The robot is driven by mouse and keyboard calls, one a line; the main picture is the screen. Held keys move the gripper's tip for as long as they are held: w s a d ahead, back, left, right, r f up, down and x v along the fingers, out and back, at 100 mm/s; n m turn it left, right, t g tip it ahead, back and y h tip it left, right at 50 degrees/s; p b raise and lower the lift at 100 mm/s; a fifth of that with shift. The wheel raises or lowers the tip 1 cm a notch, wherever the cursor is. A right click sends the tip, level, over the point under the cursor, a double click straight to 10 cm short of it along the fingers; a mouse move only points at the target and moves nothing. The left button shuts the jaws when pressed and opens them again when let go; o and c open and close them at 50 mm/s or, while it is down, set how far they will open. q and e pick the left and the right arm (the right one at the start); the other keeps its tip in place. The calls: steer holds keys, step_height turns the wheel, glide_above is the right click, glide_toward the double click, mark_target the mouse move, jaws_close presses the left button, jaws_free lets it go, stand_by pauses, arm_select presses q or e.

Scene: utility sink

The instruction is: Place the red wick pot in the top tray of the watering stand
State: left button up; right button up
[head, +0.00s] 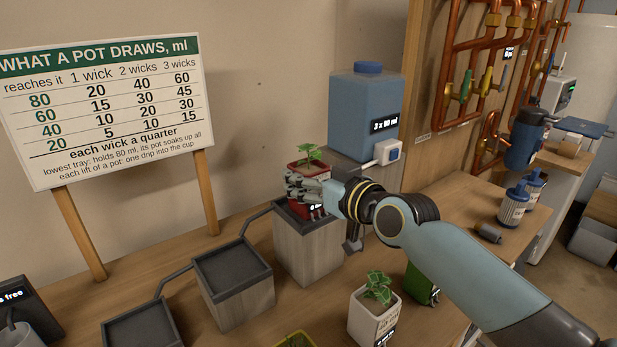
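The red wick pot (297,167), with a small green plant, is at the top tray (281,214), the highest of the stepped trays on the watering stand. My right gripper (306,190) reaches in from the right, and its fingers overlap the front of the red pot. The fingers hide much of the pot, so I cannot tell whether its base rests on the tray or whether the fingers press on it. The middle tray (232,270) and the lowest tray (140,328) look empty. My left gripper is out of view.
A blue water tank (364,110) stands behind the top tray. A white pot (374,318) with a plant and a green pot (420,284) stand in front. A yellowish pot (294,340) is at the bottom edge. Bottles (513,207) stand at right. A chart board (105,110) is at left.

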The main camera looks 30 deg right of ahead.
steer(key=o, duration=0.5)
steer(key=shift+r, duration=0.1)
steer(key=p+v, duration=0.2)
steer(key=v, duration=1)
steer(key=shift+s+p, duration=0.1)
steer(key=shift+p, duration=0.25)
